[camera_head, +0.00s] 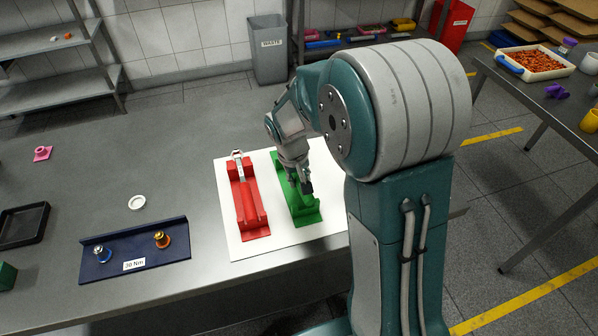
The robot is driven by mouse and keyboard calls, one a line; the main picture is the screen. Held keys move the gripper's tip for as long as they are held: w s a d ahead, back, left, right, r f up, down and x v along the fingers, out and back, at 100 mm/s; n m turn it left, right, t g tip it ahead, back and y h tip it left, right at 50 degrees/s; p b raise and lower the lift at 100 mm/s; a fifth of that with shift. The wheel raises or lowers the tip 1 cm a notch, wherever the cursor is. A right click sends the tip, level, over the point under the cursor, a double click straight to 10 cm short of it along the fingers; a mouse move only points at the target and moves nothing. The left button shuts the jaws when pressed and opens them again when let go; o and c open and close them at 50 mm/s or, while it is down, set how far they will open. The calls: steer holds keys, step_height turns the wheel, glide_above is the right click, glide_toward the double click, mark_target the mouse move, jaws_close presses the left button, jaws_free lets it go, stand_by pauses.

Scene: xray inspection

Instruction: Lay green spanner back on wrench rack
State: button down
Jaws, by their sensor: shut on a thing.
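My gripper (303,187) points down over the green cradle (304,215) on the white board. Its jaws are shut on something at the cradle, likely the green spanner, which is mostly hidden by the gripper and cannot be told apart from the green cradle. The wrench rack appears to be the white board (243,243) with its two cradles. The red cradle (254,213) lies to the left, with a silver spanner head (238,156) at its far end. My arm hides the board's right side.
A white ring (137,202) and a pink part (42,153) lie on the metal table (95,195). A black tray (24,222) sits at the left edge. The table behind the board is clear.

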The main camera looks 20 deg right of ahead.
steer(key=shift+s+f, duration=0.15)
steer(key=shift+f, duration=0.15)
steer(key=shift+c, duration=1.5)
jaws_free()
steer(key=shift+d, duration=0.1)
step_height(320, 180, up, 12)
steer(key=a, duration=0.2)
steer(key=shift+s, duration=0.2)
steer(key=s+r+t+y, duration=0.1)
steer(key=s+r+t, duration=0.1)
steer(key=s, duration=0.8)
steer(key=s+d+r+t, duration=0.1)
steer(key=s+r+t, duration=0.2)
steer(key=s, duration=0.7)
step_height(320, 180, up, 2)
steer(key=shift+s+r+m+y, duration=0.15)
steer(key=shift+m+y, duration=0.15)
steer(key=shift+y, duration=0.1)
